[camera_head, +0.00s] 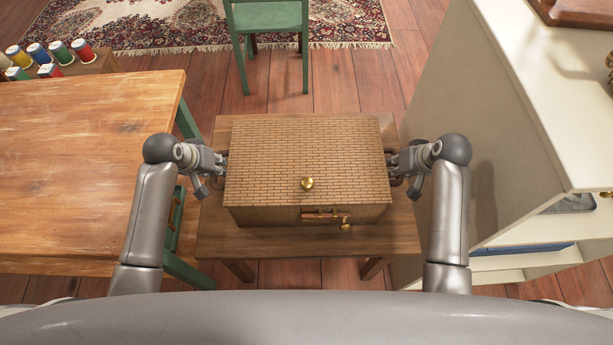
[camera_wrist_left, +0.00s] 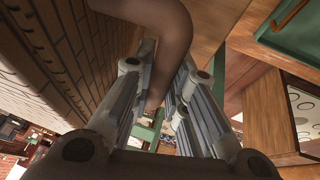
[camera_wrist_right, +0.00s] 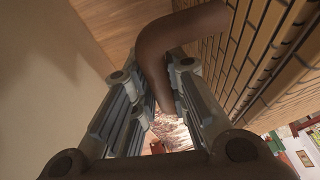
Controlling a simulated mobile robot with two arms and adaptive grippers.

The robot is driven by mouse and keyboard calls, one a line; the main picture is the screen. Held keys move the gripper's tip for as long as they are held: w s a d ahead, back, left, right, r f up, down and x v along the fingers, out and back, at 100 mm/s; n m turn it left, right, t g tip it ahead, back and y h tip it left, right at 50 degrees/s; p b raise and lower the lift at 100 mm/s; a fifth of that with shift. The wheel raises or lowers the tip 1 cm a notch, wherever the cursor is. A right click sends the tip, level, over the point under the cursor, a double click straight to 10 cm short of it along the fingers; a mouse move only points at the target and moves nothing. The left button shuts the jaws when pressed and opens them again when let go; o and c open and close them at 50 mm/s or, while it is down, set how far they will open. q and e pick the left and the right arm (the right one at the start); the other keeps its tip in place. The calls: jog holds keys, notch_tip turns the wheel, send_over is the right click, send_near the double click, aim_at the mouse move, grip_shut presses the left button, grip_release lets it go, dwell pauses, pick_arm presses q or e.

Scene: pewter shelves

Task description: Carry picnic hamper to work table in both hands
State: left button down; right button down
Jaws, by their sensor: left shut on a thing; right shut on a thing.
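The picnic hamper (camera_head: 290,160) is a brown box with a woven brick-like pattern, a brass knob on its lid and a latch on its front. It sits on a small wooden table (camera_head: 222,245), whose top shows around it. My left gripper (camera_head: 219,162) is at the hamper's left side, shut on its brown curved handle (camera_wrist_left: 165,40). My right gripper (camera_head: 395,165) is at the right side, shut on the other handle (camera_wrist_right: 160,60). The hamper's side wall shows beside the fingers in both wrist views. The work table is probably the larger scuffed wooden table (camera_head: 80,160) at left.
Spools of coloured thread (camera_head: 60,52) stand on a rack at the larger table's far end. A cream shelf unit (camera_head: 500,130) rises close on the right. A green chair (camera_head: 270,20) and a patterned rug (camera_head: 160,25) lie beyond. Bare floor shows between.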

pick_arm(q)
jog(key=shift+r, duration=0.25)
pick_arm(e)
jog(key=shift+r, duration=0.3)
